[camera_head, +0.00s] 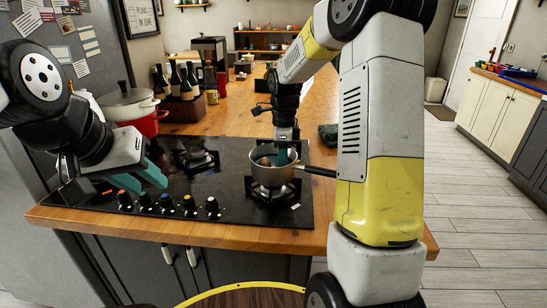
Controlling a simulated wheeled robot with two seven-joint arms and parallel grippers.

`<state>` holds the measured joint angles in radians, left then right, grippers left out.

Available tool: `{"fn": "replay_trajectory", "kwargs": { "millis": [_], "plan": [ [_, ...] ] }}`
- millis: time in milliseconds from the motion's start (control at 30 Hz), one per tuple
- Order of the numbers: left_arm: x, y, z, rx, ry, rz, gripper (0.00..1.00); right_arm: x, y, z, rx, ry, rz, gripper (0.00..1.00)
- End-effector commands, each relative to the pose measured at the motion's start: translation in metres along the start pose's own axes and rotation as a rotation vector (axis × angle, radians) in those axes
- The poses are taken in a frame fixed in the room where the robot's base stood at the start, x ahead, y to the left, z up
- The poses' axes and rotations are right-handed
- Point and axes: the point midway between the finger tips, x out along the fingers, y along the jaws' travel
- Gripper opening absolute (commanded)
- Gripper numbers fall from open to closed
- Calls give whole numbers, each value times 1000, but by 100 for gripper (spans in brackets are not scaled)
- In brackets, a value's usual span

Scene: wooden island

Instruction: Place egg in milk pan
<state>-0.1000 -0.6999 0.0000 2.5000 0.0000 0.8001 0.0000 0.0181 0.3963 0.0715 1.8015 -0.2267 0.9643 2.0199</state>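The milk pan (271,175) is a small metal saucepan on the right side of the black cooktop (225,190), its dark handle pointing right. A small brown rounded shape, which looks like the egg (264,161), shows inside the pan at its left. My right gripper (283,158) reaches down into the pan's opening from behind, one teal finger visible beside the brown shape. I cannot tell whether it touches that shape or how wide the fingers are. My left gripper (143,181) is over the cooktop's left side, its teal fingers apart and empty.
Several knobs (166,201) line the cooktop's front. The wooden counter (235,118) is mostly clear behind the cooktop, with a dark green item (328,135) at right.

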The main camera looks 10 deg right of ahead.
Motion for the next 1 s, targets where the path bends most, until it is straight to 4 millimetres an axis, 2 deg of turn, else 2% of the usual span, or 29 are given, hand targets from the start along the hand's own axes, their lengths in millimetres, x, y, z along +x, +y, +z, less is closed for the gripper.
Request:
{"fn": "replay_trajectory", "kwargs": {
  "millis": [167,200,500,633,767,1000],
  "plan": [
    [0,0,0,0,0,0,36,3,0,0,-1,0,2,0],
    [0,0,0,0,0,0,36,3,0,0,0,0,1,45],
    [0,0,0,0,0,0,36,2,0,0,0,0,1,46],
    [0,0,0,0,0,0,36,-6,-1,0,0,-1,-3,46],
    [0,0,0,0,0,0,36,-27,-1,1,-1,-1,-4,46],
    [0,0,0,0,0,0,36,-80,-1,1,-1,-1,-4,46]
  ]
}}
